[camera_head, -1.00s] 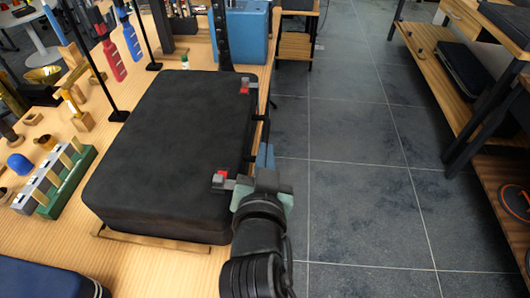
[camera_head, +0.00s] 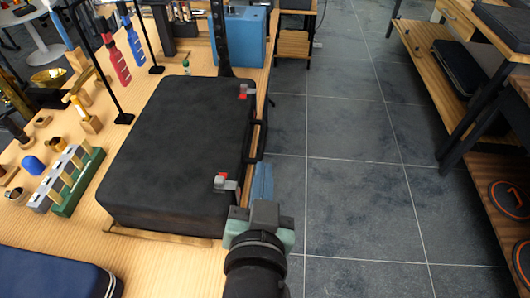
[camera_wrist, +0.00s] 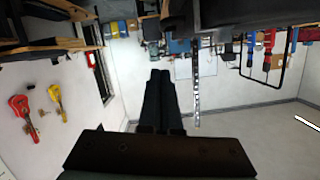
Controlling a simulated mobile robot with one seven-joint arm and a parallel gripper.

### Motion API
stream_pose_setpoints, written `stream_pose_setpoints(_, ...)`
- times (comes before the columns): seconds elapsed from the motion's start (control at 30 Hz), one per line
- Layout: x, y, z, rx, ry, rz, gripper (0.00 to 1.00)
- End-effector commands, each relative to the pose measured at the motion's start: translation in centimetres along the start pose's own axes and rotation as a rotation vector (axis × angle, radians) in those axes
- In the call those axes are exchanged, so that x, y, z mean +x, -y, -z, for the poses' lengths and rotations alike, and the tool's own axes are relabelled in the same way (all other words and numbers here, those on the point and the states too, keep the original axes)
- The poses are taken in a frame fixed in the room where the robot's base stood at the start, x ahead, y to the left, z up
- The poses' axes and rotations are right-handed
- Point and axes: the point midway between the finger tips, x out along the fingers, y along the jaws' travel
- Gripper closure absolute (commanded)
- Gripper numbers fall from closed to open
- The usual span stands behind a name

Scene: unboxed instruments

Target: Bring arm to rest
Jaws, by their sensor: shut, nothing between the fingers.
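My gripper (camera_head: 264,168) is at the right edge of the wooden table in the head view, beside the near latch of the black case. Its blue fingers point away from the camera, and my dark forearm runs down to the bottom edge. In the wrist view the two dark fingers (camera_wrist: 160,73) lie together, shut and empty. The black case (camera_head: 178,145) lies closed on the table, with two red-and-grey latches and a handle on its right side. I cannot tell the exact gap between gripper and case.
The wooden table (camera_head: 142,262) holds a blue case (camera_head: 50,275), a green-and-grey rack (camera_head: 75,192), a blue box (camera_head: 240,38) and standing tools. Dark tiled floor (camera_head: 350,190) is open to the right. A wooden shelf unit (camera_head: 433,70) stands beyond it.

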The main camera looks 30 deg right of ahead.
Motion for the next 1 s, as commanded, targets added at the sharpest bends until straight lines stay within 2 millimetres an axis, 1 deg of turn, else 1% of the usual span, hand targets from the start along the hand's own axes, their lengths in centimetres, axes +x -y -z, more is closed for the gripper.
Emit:
stream_pose_setpoints(0.03, -0.6, 0.1, 0.4, -0.002, 0.003, -0.001, 1.0)
stream_pose_setpoints(0.1, -1.1, 0.1, 0.3, -0.002, 0.002, -0.001, 1.0)
stream_pose_setpoints(0.23, -1.6, 0.1, 0.3, -0.001, 0.0, 0.001, 1.0)
stream_pose_setpoints(0.53, -1.7, 0.1, 0.2, 0.001, -0.002, 0.002, 1.0)
stream_pose_setpoints(0.63, -1.5, 1.2, 1.3, 0.006, -0.024, 0.031, 1.0)
stream_pose_setpoints(0.67, -1.4, 1.8, 1.9, 0.008, -0.037, 0.048, 1.0)
stream_pose_setpoints(0.77, -1.1, 5.2, 5.5, 0.013, -0.111, 0.14, 1.0)
stream_pose_setpoints(0.8, -1.2, 6.8, 7.4, 0.014, -0.153, 0.186, 1.0)
stream_pose_setpoints(0.87, -1.6, 9.4, 10.7, 0.014, -0.227, 0.26, 1.0)
stream_pose_setpoints(0.9, -2.1, 11.1, 13.0, 0.013, -0.28, 0.31, 1.0)
stream_pose_setpoints(0.97, -3.2, 13.4, 16.4, 0.007, -0.363, 0.379, 1.0)
stream_pose_setpoints(1.0, -4.2, 14.7, 18.7, 0.005, -0.42, 0.422, 1.0)
